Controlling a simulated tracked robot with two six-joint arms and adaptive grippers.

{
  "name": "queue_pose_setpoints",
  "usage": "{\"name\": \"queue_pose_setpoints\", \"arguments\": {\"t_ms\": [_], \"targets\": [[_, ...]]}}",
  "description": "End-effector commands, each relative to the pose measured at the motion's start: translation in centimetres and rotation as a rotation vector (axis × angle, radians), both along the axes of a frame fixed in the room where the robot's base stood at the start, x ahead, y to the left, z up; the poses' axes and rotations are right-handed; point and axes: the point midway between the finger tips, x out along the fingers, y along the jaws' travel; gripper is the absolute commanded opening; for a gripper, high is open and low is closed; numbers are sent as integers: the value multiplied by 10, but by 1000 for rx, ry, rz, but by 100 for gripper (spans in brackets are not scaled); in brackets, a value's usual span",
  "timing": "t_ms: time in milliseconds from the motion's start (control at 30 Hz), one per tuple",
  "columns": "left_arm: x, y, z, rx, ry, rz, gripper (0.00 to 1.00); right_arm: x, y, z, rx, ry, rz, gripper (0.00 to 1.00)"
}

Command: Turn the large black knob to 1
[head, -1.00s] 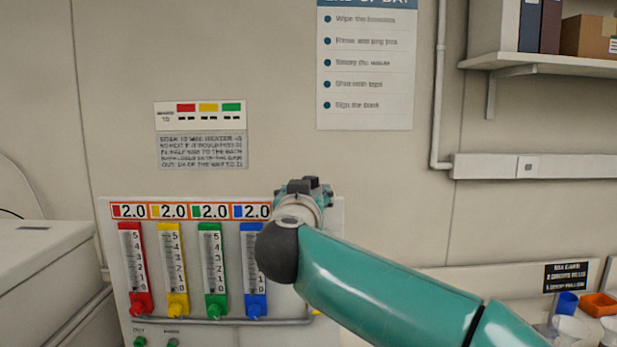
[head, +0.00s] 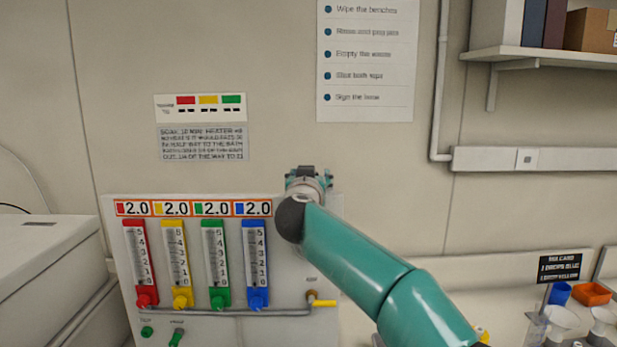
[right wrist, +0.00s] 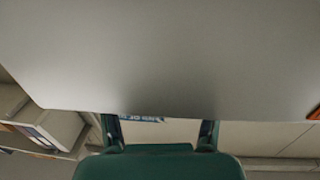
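No large black knob can be made out in either view. The white panel (head: 120,245) carries red, yellow, green and blue flow tubes, each under a 2.0 label. My right arm comes in from the lower right in the head view, and its wrist covers part of the panel's upper right. My right gripper (head: 308,172) is at the panel's top edge in the picture, mostly hidden behind its wrist. In the right wrist view its two fingers (right wrist: 160,125) stand apart with nothing visible between them, close to a large pale flat surface (right wrist: 160,60). My left gripper is not in view.
A yellow-handled valve (head: 322,303) and green knobs (head: 147,331) sit low on the panel. A white box-like unit (head: 45,260) stands at left. A shelf (head: 545,55) hangs upper right.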

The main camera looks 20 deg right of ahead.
Motion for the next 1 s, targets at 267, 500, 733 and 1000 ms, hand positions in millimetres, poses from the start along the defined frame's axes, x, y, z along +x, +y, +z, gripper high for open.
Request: {"name": "queue_pose_setpoints", "arguments": {"t_ms": [267, 500, 733, 1000], "targets": [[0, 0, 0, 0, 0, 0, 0, 0, 0, 0, 0, 0, 0, 14], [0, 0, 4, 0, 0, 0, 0, 0, -2, 3, -1, -3, 27, 5], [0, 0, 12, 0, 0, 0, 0, -2, -8, 2, -2, -1, 200, 5], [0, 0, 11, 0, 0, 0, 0, -2, -10, 0, 0, 0, 382, 5]]}}
